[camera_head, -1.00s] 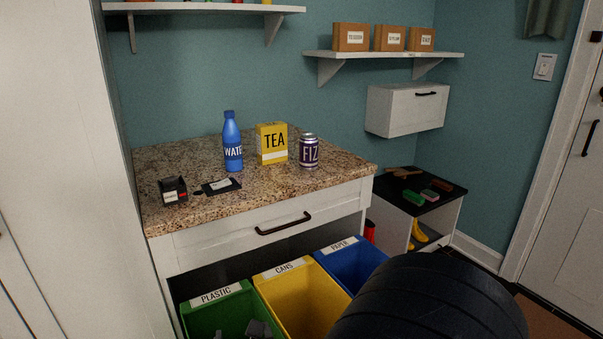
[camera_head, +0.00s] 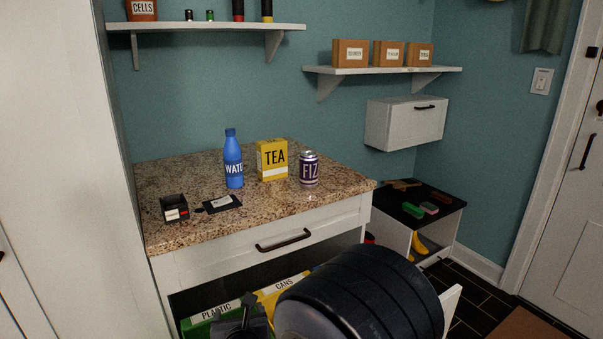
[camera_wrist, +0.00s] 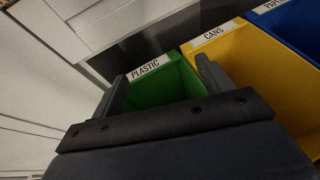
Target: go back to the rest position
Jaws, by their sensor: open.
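My gripper (camera_wrist: 160,88) is open and empty in the wrist view, its two fingers apart above the green plastic bin (camera_wrist: 165,88) and the yellow cans bin (camera_wrist: 255,60). In the head view my gripper (camera_head: 243,325) shows at the bottom edge, in front of the green bin (camera_head: 196,327). My dark arm link covers much of the lower middle there. The blue bin (camera_wrist: 290,28) shows at the wrist view's upper right.
A blue water bottle (camera_head: 233,163), a yellow tea box (camera_head: 272,160) and a purple can (camera_head: 308,170) stand on the granite counter (camera_head: 190,165). A small black tray (camera_head: 174,208) sits at its left front. A black-topped side table (camera_head: 440,208) stands at the right.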

